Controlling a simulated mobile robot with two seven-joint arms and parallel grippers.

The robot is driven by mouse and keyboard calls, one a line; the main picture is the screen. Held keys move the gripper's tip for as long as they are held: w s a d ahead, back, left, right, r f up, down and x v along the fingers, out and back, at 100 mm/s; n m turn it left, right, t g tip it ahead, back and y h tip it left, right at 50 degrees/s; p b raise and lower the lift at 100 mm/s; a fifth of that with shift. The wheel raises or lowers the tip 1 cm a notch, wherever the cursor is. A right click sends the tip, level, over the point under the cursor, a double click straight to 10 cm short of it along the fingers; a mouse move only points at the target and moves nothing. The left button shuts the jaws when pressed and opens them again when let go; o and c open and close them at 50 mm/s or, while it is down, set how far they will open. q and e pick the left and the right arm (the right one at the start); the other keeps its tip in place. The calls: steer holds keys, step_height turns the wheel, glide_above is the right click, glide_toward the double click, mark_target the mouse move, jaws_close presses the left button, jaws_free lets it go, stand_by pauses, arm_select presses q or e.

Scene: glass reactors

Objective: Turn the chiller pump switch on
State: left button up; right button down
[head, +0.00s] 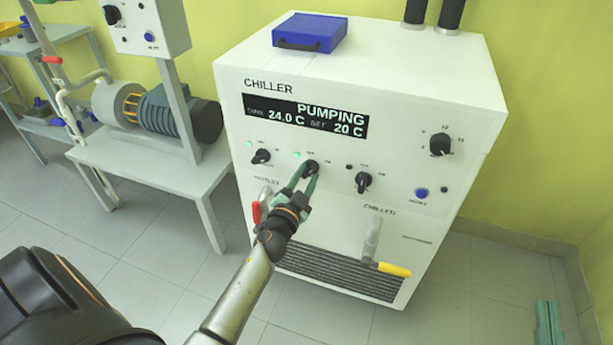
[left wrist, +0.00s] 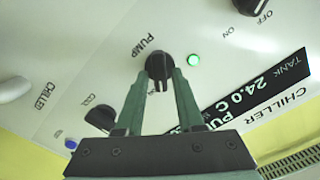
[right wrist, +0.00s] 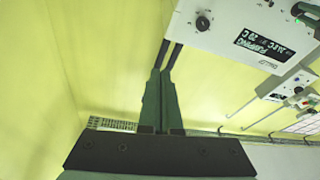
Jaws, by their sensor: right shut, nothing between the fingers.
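The white chiller (head: 350,205) stands in the middle of the head view, its display reading PUMPING, 24.0 C and set 20 C. The black pump switch (head: 311,168) is the middle knob below the display; in the left wrist view it shows as a black knob (left wrist: 160,66) labelled PUMP. A green lamp (left wrist: 194,60) beside it is lit. My left gripper (head: 304,183) is at the switch, its fingers apart with one tip on each side of the knob; contact is unclear. My right gripper (right wrist: 160,72) is shut and empty, away from the panel.
Other black knobs flank the switch: one on its left (head: 261,156), one on its right (head: 363,182). A yellow-handled valve (head: 393,269) and a red-handled valve (head: 257,211) sit lower. A blue case (head: 309,32) lies on top. A motor bench (head: 150,165) stands left.

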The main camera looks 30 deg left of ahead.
arm_select(q)
jaws_close()
stand_by(0.3)
steer(key=shift+m, duration=0.8)
steer(key=shift+m+b, duration=0.3)
steer(key=shift+m, duration=1.3)
arm_select(e)
steer(key=shift+s+a+r+n+t+y, duration=0.15)
steer(key=shift+r+t+y, duration=0.1)
steer(key=shift+r, duration=0.35)
steer(key=shift+s+r+n+t+y, duration=0.2)
steer(key=shift+r+y, duration=0.1)
steer(key=shift+r, duration=0.35)
steer(key=shift+s+a+r+n+t+y, duration=0.15)
steer(key=shift+r+t+y, duration=0.1)
steer(key=shift+r, duration=0.35)
steer(key=shift+d, duration=0.1)
arm_select(q)
steer(key=shift+o, duration=1.5)
jaws_free()
arm_select(e)
steer(key=shift+w+f, duration=0.1)
steer(key=shift+f, duration=0.1)
arm_select(q)
steer(key=shift+f, duration=0.1)
arm_select(e)
steer(key=shift+d, duration=0.1)
